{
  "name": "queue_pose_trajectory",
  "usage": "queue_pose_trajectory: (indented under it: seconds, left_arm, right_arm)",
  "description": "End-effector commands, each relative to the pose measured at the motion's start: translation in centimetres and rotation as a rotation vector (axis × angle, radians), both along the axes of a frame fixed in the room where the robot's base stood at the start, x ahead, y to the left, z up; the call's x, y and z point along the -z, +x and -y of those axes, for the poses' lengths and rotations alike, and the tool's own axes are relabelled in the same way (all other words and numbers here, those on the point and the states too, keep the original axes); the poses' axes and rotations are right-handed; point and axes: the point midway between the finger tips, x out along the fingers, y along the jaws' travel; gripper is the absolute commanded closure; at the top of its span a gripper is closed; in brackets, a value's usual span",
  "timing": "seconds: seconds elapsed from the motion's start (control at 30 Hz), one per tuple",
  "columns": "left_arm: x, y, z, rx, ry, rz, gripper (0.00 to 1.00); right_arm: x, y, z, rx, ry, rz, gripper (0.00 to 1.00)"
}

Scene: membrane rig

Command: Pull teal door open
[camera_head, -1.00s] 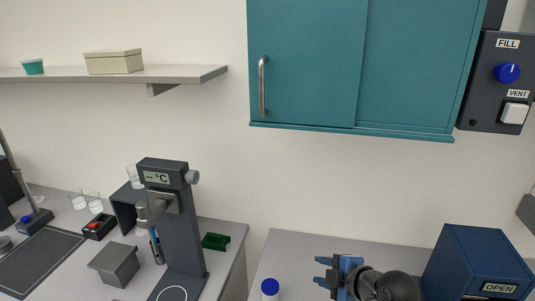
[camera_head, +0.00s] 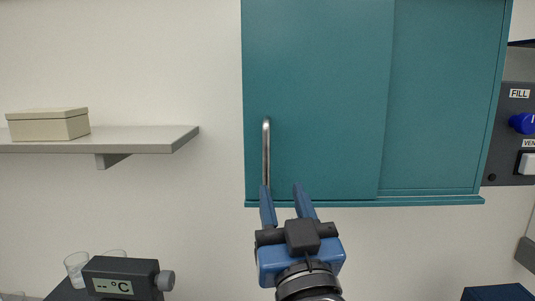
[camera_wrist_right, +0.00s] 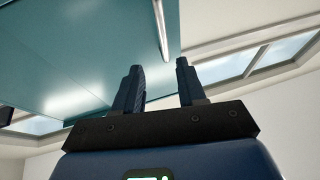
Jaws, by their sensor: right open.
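The teal door (camera_head: 325,95) is the left front panel of a wall cabinet and looks closed. Its vertical metal bar handle (camera_head: 266,145) is near the door's left edge. My right gripper (camera_head: 282,190) is open and empty, fingers pointing up, just below and right of the handle. Its left fingertip overlaps the handle's lower end in the head view; I cannot tell whether they touch. In the right wrist view, the handle (camera_wrist_right: 161,30) lies beyond the gap between the open fingers (camera_wrist_right: 159,68), and the door (camera_wrist_right: 110,45) fills the upper left. My left gripper is not in view.
A second teal panel (camera_head: 445,100) is right of the door. A dark control box (camera_head: 510,150) with a blue knob is at the far right. A shelf (camera_head: 150,137) with a cream box (camera_head: 50,124) is at left. The wall between shelf and cabinet is clear.

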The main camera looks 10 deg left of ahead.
Motion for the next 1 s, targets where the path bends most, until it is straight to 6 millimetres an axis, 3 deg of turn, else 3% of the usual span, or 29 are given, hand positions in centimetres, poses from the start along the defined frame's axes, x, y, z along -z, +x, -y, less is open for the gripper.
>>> queue_pose_trajectory:
  seconds: [0.23,0.7,1.0]
  left_arm:
    - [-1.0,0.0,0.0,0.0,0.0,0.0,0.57]
    - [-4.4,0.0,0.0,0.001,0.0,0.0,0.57]
    - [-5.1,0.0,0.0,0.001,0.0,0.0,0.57]
  right_arm:
    - [-0.8,1.5,-0.6,-0.01,0.018,-0.011,0.6]
    - [-3.6,7.5,-3.1,-0.01,0.016,-0.011,0.6]
    - [-4.1,9.2,-3.9,-0.011,0.016,-0.01,0.6]
